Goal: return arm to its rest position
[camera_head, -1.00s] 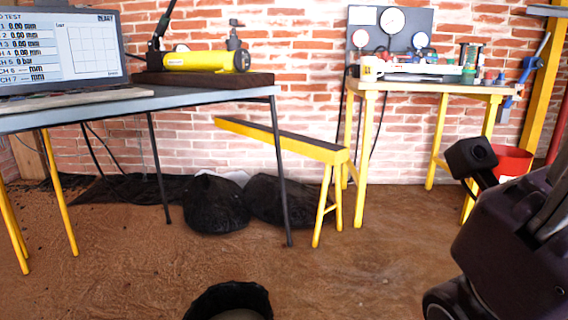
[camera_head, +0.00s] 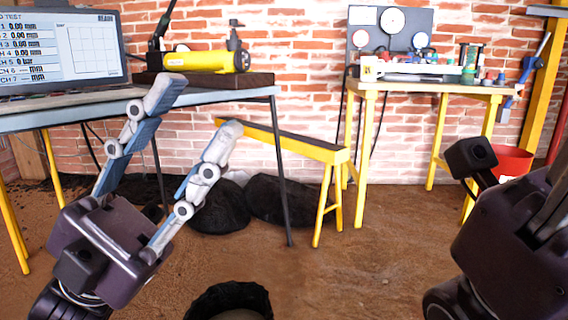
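My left gripper (camera_head: 198,107) has come in from the lower left, its two grey and blue fingers spread wide apart and pointing up. Nothing is between the fingers. It stands in front of the left table and hides part of that table's edge and the floor behind. My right arm (camera_head: 515,235) shows at the lower right as dark links with a small black block at the upper left of it. The fingers of the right gripper are not seen.
The left table (camera_head: 230,97) bears a monitor (camera_head: 70,48) and a yellow pump (camera_head: 200,61). A yellow trestle (camera_head: 290,141) and black bags (camera_head: 280,200) stand behind. A workbench (camera_head: 440,87) with gauges and a red bucket (camera_head: 512,161) are at the right. Brown floor lies open in the middle.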

